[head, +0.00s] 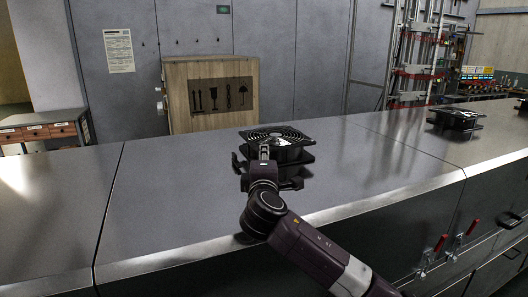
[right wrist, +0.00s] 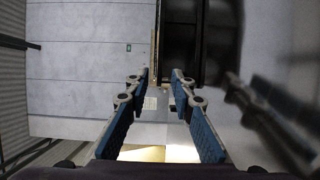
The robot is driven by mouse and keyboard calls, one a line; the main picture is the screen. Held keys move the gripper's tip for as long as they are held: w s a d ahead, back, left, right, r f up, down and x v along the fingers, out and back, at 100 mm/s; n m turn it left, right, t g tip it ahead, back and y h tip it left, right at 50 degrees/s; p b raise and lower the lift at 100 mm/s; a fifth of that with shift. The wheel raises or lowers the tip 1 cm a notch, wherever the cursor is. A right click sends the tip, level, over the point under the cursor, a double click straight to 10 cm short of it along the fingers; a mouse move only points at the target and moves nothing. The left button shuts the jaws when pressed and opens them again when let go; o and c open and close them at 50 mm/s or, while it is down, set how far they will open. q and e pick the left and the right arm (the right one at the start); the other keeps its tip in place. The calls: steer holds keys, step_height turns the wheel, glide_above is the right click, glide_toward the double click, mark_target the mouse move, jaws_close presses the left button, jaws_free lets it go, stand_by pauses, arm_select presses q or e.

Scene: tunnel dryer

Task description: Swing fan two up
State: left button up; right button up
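A black square fan unit (head: 276,134) with a round ringed grille sits on the grey metal dryer top, near the middle of the head view. A second black fan (head: 456,117) sits farther right on the same top. No label shows which one is fan two. My right gripper (head: 264,151) is at the near side of the middle fan and overlaps it in the picture; contact cannot be told. In the right wrist view my right gripper (right wrist: 160,77) has its blue-padded fingers apart, with dark parts beyond the tips. My left gripper is not in view.
The dryer top (head: 180,190) is clear left of the middle fan and between the two fans. A wooden crate (head: 212,95) stands behind it. Red-handled latches (head: 441,243) are on the front at right. A drawer bench (head: 38,131) stands at far left.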

steer(key=shift+w, duration=0.6)
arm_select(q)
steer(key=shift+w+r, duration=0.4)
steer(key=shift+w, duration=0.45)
arm_select(e)
steer(key=shift+w, duration=0.55)
jaws_close()
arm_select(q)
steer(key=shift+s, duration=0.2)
